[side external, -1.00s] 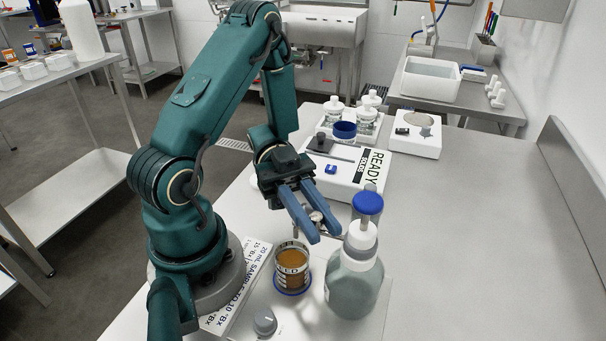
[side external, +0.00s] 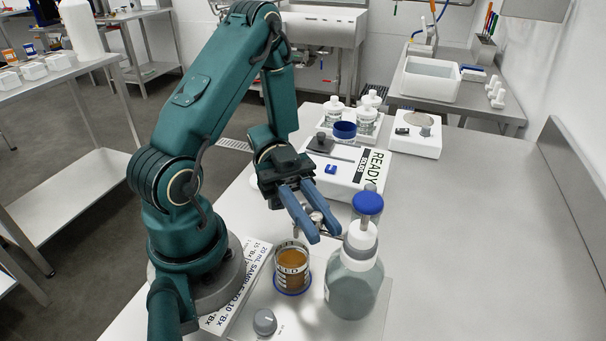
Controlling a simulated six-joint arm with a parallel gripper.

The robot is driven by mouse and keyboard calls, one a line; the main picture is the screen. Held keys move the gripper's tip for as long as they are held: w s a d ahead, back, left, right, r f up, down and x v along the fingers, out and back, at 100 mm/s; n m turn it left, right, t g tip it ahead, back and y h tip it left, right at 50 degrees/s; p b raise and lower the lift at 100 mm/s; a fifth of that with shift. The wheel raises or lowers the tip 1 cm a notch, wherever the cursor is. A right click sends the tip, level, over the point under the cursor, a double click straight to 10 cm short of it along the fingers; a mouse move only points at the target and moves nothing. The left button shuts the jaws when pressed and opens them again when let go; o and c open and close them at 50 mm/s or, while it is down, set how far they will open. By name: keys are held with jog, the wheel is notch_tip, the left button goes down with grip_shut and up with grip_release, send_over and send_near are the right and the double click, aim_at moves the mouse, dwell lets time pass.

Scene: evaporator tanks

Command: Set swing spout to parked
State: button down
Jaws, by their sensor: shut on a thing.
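My gripper (side external: 318,228) has blue fingers and points down and to the right, above and behind the glass beaker. It is shut on a small metal part of the swing spout (side external: 328,220), which shows only in bits between and beside the fingers. The spout runs toward the grey-green bottle (side external: 352,288) with the white collar and blue cap (side external: 368,203). The glass beaker (side external: 292,268) with amber liquid stands upright just below the fingers. The fingers hide much of the spout, and I cannot tell its exact angle.
A grey knob (side external: 265,322) sits in front of the beaker. A printed card (side external: 238,290) lies by my base. Behind the gripper is a white box marked READY (side external: 370,170), with several lidded jars (side external: 366,120) beyond. The bench on the right (side external: 480,240) is clear.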

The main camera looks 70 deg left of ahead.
dwell(0.4)
jog(key=shift+s+d+n+t+y, duration=0.1)
jog(key=shift+s+d+n+t, duration=0.1)
jog(key=shift+n+t, duration=0.45)
jog(key=shift+s+d+n+t+y, duration=0.1)
jog(key=shift+s+d+n+t, duration=0.2)
jog(key=shift+t, duration=0.6)
jog(key=shift+d+n+t+y, duration=0.1)
jog(key=shift+n+t, duration=0.45)
jog(key=shift+t, duration=0.2)
jog(key=c, duration=1.1)
grip_release()
jog(key=shift+o, duration=0.2)
jog(key=shift+v, duration=2.55)
